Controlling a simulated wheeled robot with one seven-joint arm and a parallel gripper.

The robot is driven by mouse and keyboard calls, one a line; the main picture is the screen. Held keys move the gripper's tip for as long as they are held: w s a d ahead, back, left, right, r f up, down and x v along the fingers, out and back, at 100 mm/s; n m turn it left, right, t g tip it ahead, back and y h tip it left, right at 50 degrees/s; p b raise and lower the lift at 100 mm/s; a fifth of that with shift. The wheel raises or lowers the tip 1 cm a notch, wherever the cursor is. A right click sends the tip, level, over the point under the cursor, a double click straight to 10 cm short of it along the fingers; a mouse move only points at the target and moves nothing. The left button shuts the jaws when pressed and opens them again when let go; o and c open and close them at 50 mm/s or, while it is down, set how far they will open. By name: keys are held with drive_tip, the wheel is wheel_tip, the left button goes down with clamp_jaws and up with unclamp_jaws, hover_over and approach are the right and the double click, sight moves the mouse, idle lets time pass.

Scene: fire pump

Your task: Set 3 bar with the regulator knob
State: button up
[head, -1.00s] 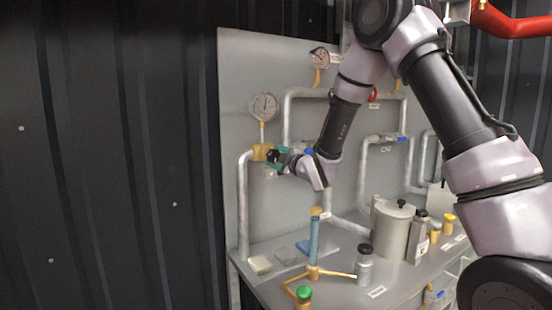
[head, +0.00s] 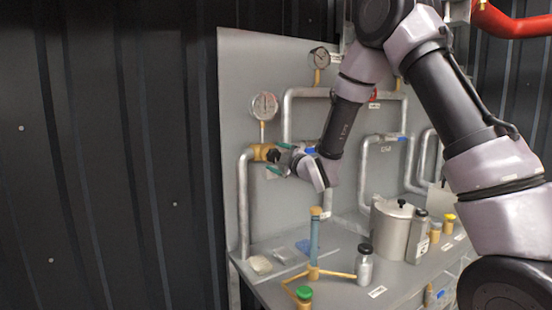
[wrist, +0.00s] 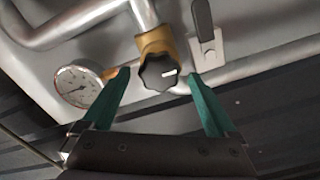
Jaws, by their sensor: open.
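The regulator knob (wrist: 160,72) is black and lobed, with a white mark on its face, on a brass body (wrist: 152,42). In the head view the knob (head: 274,156) sits at the left end of the pipework, with the brass body (head: 260,152) behind it. My gripper (wrist: 158,76) is open, its two green fingers on either side of the knob in the wrist view and apart from it. My gripper also shows in the head view (head: 277,160). A round white gauge (head: 264,106) stands above the regulator; it also shows in the wrist view (wrist: 78,86), its reading too small to tell.
A grey lever (wrist: 203,20) on a plate is right of the knob in the wrist view. A second gauge (head: 319,58) is higher up. Below, the bench (head: 335,292) holds a blue-and-brass stand (head: 314,240), a bottle (head: 364,266) and a grey pot (head: 391,228).

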drive_tip(key=v, duration=1)
drive_tip(key=shift+d, duration=0.2)
drive_tip(key=s+d+r+m+g+h, duration=0.1)
drive_tip(key=s+d+r+m+h, duration=0.1)
drive_tip(key=d+r+m+h, duration=0.35)
drive_tip(key=s+d+r+m+g+h, duration=0.1)
drive_tip(key=s+d+r+m+h, duration=0.15)
drive_tip(key=d+m, duration=0.65)
drive_tip(key=s+d+r+m+g, duration=0.1)
drive_tip(key=s+d+m+g, duration=0.2)
drive_tip(key=s, duration=0.8)
drive_tip(key=s+d+r+m+g, duration=0.1)
drive_tip(key=s+d+m+g, duration=0.2)
drive_tip(key=s, duration=0.8)
drive_tip(key=d+m, duration=0.2)
drive_tip(key=m, duration=0.1)
drive_tip(key=shift+d+r, duration=0.25)
drive_tip(key=shift+r, duration=0.05)
